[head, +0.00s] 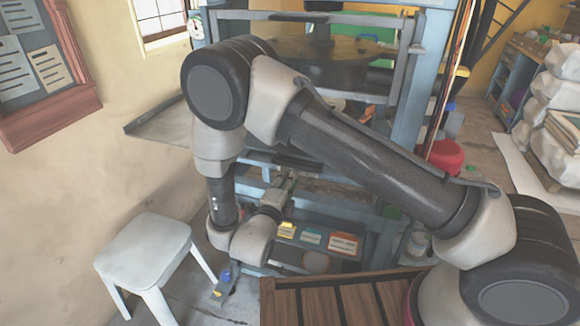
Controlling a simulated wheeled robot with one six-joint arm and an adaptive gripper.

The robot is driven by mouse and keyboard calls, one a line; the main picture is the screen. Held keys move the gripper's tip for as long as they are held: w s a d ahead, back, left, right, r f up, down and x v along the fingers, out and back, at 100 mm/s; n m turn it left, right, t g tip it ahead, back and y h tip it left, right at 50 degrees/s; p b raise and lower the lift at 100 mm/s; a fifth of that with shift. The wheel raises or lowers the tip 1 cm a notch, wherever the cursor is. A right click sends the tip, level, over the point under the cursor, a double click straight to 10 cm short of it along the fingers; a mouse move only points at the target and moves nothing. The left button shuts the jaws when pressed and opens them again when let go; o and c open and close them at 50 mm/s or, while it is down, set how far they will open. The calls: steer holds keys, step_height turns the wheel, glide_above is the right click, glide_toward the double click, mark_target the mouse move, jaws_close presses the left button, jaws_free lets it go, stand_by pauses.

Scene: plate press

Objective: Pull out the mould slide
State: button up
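The plate press (408,95) is a tall blue-grey frame at the centre back, with a dark round plate (325,62) in its upper part. My arm crosses in front of it and hides much of its middle. My gripper (288,180) is low in front of the press, at the level of a grey ledge below the middle opening. It is small and partly hidden by my wrist, so I cannot tell its opening or whether it touches a handle. I cannot clearly make out the mould slide; that area is mostly covered by my arm.
A flat grey shelf (168,124) juts out left of the press. A white stool (148,245) stands at the lower left. Small coloured boxes (312,236) sit low in the press. A slatted wooden surface (325,303) is in front. White sacks (552,110) and a red stool (445,155) are right.

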mark_target(296, 167)
steer(key=x, duration=0.8)
steer(key=shift+s, duration=0.1)
jaws_close()
